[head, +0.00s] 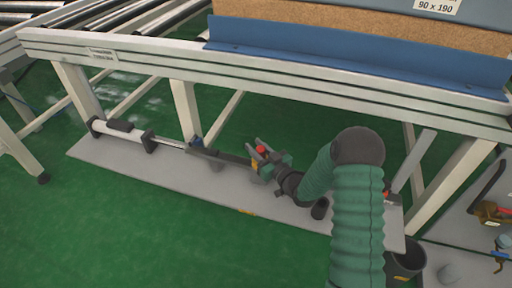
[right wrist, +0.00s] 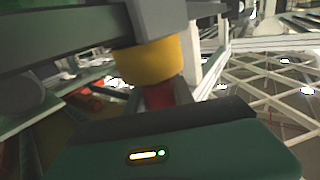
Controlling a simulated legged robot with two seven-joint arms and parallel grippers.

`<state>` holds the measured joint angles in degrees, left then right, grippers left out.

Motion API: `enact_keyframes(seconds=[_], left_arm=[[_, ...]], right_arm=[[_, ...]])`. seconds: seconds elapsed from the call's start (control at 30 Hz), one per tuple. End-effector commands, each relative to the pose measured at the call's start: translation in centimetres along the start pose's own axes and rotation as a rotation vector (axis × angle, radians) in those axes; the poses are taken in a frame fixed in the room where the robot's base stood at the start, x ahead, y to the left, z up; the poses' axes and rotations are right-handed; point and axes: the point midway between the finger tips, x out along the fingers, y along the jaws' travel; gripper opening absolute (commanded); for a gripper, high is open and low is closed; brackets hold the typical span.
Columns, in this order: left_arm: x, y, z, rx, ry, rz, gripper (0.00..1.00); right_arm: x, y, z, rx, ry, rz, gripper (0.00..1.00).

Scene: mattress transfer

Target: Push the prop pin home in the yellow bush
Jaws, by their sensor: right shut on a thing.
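My right gripper (head: 266,161) is low beside the dark bar under the conveyor frame, shut on the red-headed prop pin (head: 261,149). The yellow bush (head: 254,163) shows as a small patch right beside the gripper. In the right wrist view the yellow bush (right wrist: 150,62) is large, below a grey block. A red part (right wrist: 158,95), which looks like the pin's head, lies in line between the bush and my gripper body. The pin's shank is hidden, and I cannot tell how deep it sits. My left gripper is not in view.
A grey cylinder (head: 118,132) and its rod lie along the grey floor plate (head: 90,150), in line with the dark bar. Frame legs (head: 185,108) stand close behind. A black bin (head: 408,258) stands at the lower right. The green floor (head: 130,225) in front is clear.

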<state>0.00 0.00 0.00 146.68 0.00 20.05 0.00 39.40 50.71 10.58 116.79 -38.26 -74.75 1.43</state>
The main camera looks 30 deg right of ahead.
Motion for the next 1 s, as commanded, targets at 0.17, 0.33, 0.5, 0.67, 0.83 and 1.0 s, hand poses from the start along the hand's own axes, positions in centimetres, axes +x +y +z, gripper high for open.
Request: enact_keyframes(seconds=[0.17,0.33,0.5,0.67,0.83,1.0], left_arm=[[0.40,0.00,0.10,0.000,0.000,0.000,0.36],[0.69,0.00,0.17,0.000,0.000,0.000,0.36],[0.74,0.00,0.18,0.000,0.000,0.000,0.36],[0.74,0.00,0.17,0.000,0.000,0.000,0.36],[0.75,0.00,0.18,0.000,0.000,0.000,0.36],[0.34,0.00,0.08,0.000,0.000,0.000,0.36]], right_arm=[[0.02,0.00,0.50,0.000,0.001,0.000,0.00],[0.02,0.00,0.93,-0.001,0.001,0.000,0.00],[0.02,0.00,1.04,-0.001,0.002,0.000,0.37],[0.01,0.01,1.06,0.000,0.001,0.000,0.54],[0.01,0.01,1.07,0.000,0.001,0.000,0.54],[-0.50,0.07,0.97,0.000,-0.001,0.001,0.54]])
